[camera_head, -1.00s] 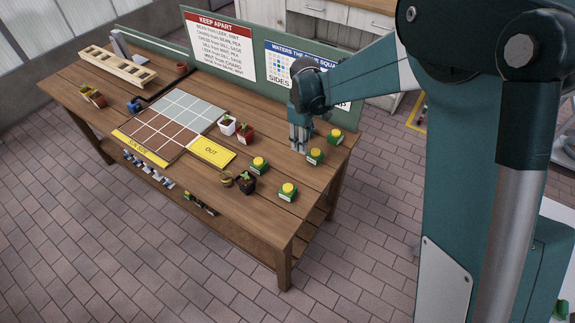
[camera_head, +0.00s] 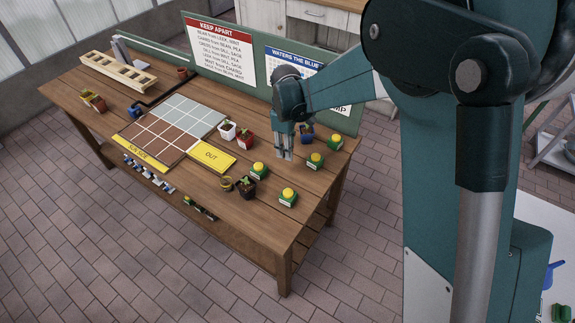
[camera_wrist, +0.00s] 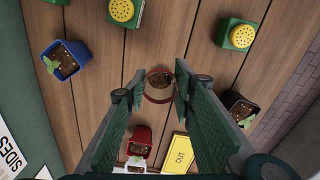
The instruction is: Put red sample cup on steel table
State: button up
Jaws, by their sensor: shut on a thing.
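A small reddish-brown round cup (camera_wrist: 158,97) with dark contents sits between my fingertips in the wrist view; I take it to be the red sample cup. My gripper (camera_wrist: 160,88) is shut on it, above the wooden bench. In the head view my gripper (camera_head: 284,156) points down over the bench's right half, and the cup cannot be made out there. A grey, metal-looking table (camera_head: 556,152) is partly visible at the right edge of the head view, beyond my arm; it may be the steel table.
The wooden bench (camera_head: 230,215) holds a tiled grid (camera_head: 172,122), a yellow OUT sign (camera_head: 212,156), several green-and-yellow containers (camera_head: 288,196), a red pot (camera_head: 244,140), a blue pot (camera_head: 308,137) and a black pot (camera_head: 246,188). A green sign board (camera_head: 262,80) stands behind.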

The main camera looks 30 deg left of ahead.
jog(key=shift+f, duration=1.7)
jog(key=shift+f+b, duration=0.5)
jog(key=shift+f, duration=1.8)
jog(key=shift+f, duration=0.2)
jog(key=o, duration=0.9)
jog(key=shift+c, duration=0.2)
jog(key=shift+r, duration=0.1)
jog(key=shift+s+a+r+p, duration=0.1)
jog(key=shift+r+p, duration=0.2)
jog(key=shift+r, duration=1.65)
jog(key=shift+s+a+r+p, duration=0.1)
jog(key=shift+r+p, duration=0.2)
jog(key=shift+r, duration=1.6)
